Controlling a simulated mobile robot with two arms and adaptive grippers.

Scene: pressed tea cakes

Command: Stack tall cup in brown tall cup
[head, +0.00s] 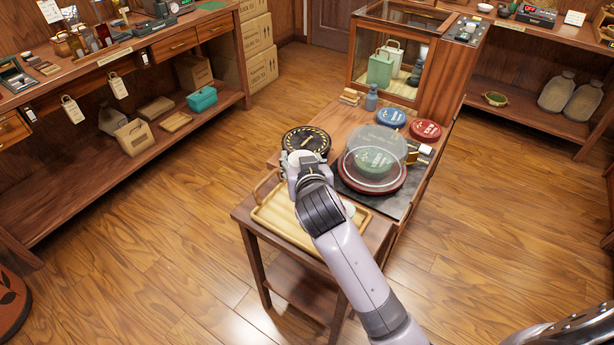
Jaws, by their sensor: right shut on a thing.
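My right gripper (298,170) is over the far end of the wooden tray (268,229) on the small table. It is shut on a pale, round-rimmed thing that looks like the tall cup (302,157), mostly hidden by the gripper. I cannot make out a brown tall cup; my wrist and forearm cover part of the tray. A small white round thing (349,208) shows partly beside my forearm, at the tray's right side. My left gripper is not in view.
Just beyond the gripper is a black-and-yellow round disc (306,141). A clear dome (376,147) covers a green tea cake to the right. Blue (391,118) and red (426,130) round tins and a glass cabinet (392,58) stand farther back. Open floor lies left.

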